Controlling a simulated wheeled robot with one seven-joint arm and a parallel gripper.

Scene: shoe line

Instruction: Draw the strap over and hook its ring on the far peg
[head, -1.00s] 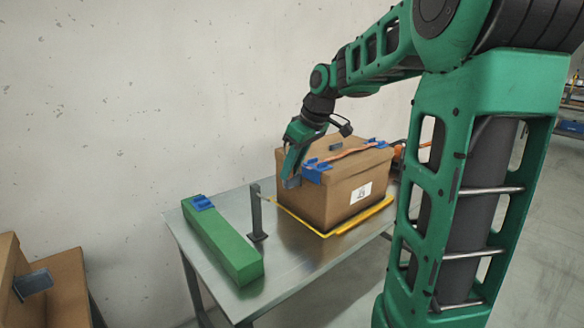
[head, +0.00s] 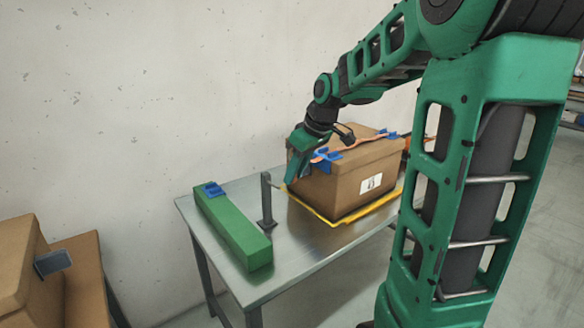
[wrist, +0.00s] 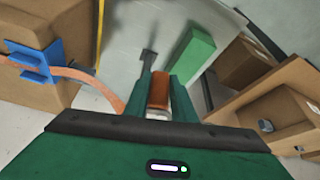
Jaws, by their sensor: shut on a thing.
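A cardboard box (head: 350,188) stands on the metal table. The orange strap (head: 360,143) crosses its top through blue guides and also shows in the wrist view (wrist: 85,78). My gripper (head: 301,178) is beside the box's left edge, shut on the strap's end. In the wrist view an orange-brown end piece (wrist: 159,90) sits between the fingers. I cannot make out the ring clearly. The grey upright peg (head: 267,197) stands on the table left of my gripper, apart from it. It also shows beyond the fingers in the wrist view (wrist: 147,62).
A green block (head: 232,228) with a blue piece on top lies left of the peg. A yellow strip (head: 345,220) borders the box's base. The metal table (head: 300,245) is bare at the front. More cardboard boxes (head: 75,275) stand at lower left.

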